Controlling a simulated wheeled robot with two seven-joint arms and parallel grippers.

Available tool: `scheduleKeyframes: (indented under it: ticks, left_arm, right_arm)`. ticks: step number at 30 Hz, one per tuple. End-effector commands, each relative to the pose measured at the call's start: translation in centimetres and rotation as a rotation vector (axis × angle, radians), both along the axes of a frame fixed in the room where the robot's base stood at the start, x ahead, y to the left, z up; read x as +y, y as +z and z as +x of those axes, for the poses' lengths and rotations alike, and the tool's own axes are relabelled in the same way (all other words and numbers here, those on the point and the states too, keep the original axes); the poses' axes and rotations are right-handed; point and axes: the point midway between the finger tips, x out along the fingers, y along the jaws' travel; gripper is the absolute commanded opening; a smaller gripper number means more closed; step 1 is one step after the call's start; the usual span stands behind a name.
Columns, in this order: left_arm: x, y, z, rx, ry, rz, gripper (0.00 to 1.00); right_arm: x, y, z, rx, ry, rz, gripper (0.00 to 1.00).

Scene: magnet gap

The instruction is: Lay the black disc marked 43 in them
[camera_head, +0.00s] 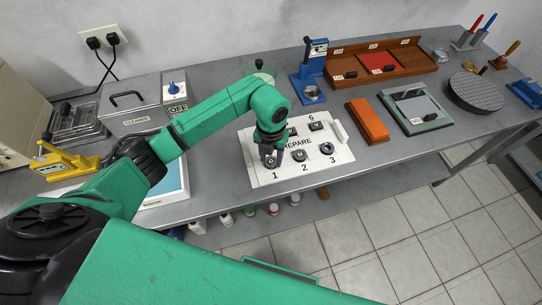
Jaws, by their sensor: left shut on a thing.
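A white board (262,178) marked PREPARE lies on the grey bench, with numbered places; 1, 2, 3 and 6 can be read. Small black discs sit on it: one at place 2 (299,156), one at place 3 (326,148) and one by place 6 (316,126). Another, partly hidden by my arm, is in the back row (293,131). Their markings are too small to read, so I cannot tell which is 43. My left gripper (271,159) points down at place 1, shut on a small dark disc mostly hidden by its fingers. My right gripper is not in view.
An orange block (367,121), a grey-green fixture (416,108) and a dark round plate (475,93) stand to the right. A brown compartment tray (425,65) and a blue device (309,75) stand behind. A grey box (135,105) stands left.

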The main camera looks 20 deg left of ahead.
Motion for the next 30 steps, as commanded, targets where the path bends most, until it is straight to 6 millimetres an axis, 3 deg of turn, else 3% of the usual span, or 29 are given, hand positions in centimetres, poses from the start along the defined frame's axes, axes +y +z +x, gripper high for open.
scheduleKeyframes:
  ticks: [8,9,11,12,18,23,30]
  left_arm:
    - [0.01,-0.25,0.02,0.0,0.0,0.0,0.0]
    - [0.01,-0.22,0.02,-0.001,0.0,0.0,0.55]
    - [0.01,-0.21,0.02,0.0,0.0,0.0,0.78]
    - [0.01,-0.21,0.01,0.0,0.0,0.0,0.82]
    - [0.01,-0.21,0.01,0.0,0.0,0.0,0.82]
    - [0.01,-0.23,0.0,0.0,0.0,0.0,0.5]
    - [0.0,-0.22,0.0,0.0,0.0,0.0,0.5]
  right_arm:
    - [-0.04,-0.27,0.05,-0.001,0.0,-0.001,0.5]
    - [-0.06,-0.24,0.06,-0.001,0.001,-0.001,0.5]
    - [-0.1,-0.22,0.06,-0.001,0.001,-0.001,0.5]
    - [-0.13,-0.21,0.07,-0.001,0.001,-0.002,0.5]
    - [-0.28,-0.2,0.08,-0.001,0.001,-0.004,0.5]
    - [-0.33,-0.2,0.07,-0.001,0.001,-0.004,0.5]
    - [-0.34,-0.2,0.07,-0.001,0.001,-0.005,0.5]
